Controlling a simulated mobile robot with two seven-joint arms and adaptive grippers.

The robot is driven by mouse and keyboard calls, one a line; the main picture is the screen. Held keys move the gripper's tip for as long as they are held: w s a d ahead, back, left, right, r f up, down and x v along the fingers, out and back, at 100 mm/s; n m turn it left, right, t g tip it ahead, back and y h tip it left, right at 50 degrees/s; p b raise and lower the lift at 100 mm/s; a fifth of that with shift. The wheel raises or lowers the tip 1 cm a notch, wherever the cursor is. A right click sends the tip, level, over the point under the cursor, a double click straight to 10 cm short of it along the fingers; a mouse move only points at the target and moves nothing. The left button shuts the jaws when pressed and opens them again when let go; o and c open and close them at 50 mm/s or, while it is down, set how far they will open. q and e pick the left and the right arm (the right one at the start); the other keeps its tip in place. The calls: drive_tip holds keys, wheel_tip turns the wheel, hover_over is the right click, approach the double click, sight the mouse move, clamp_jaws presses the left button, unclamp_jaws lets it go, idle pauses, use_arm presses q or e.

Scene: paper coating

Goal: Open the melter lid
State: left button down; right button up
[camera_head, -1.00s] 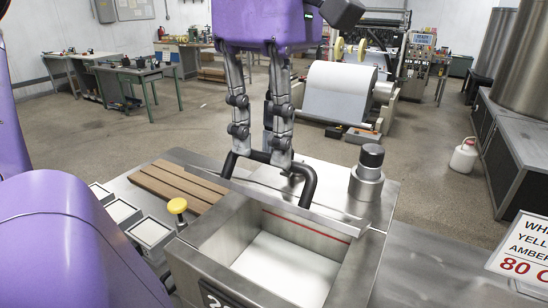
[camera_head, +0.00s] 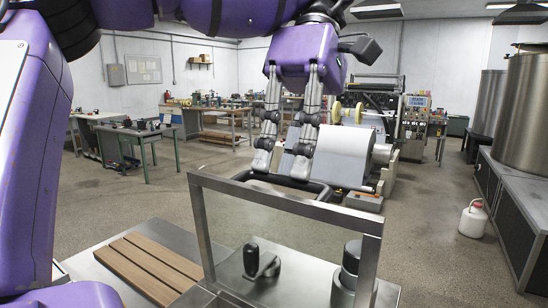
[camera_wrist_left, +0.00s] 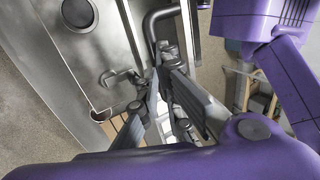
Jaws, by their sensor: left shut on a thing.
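The melter lid (camera_head: 285,203) shows as a metal frame standing raised in the head view. I see the steel deck through its middle; I cannot tell whether a clear pane fills it. A dark bar handle (camera_head: 318,189) sits along its top edge. My left gripper (camera_head: 282,168) is shut on the handle from above and behind. In the left wrist view the bent handle (camera_wrist_left: 158,16) runs between the fingers of my left gripper (camera_wrist_left: 165,95). The melter's well is out of the head view now. My right gripper is not in view.
A black lever (camera_head: 262,262) and a dark-capped cylinder (camera_head: 350,265) stand on the steel deck. Wooden slats (camera_head: 150,268) lie at its left. A paper roll machine (camera_head: 345,155) stands behind. A white jug (camera_head: 473,219) stands on the floor at right.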

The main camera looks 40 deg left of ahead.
use_arm(q)
drive_tip(key=shift+g, duration=0.8)
drive_tip(key=w+f, duration=0.1)
drive_tip(key=f, duration=0.1)
drive_tip(key=w+f, duration=0.1)
drive_tip(key=f, duration=0.1)
drive_tip(key=shift+w+a, duration=0.3)
drive_tip(key=shift+w, duration=0.05)
drive_tip(key=c, duration=2)
unclamp_jaws()
drive_tip(key=shift+s, duration=0.1)
drive_tip(key=shift+o, duration=0.9)
drive_tip(key=shift+r, duration=0.55)
drive_tip(key=shift+r, duration=0.1)
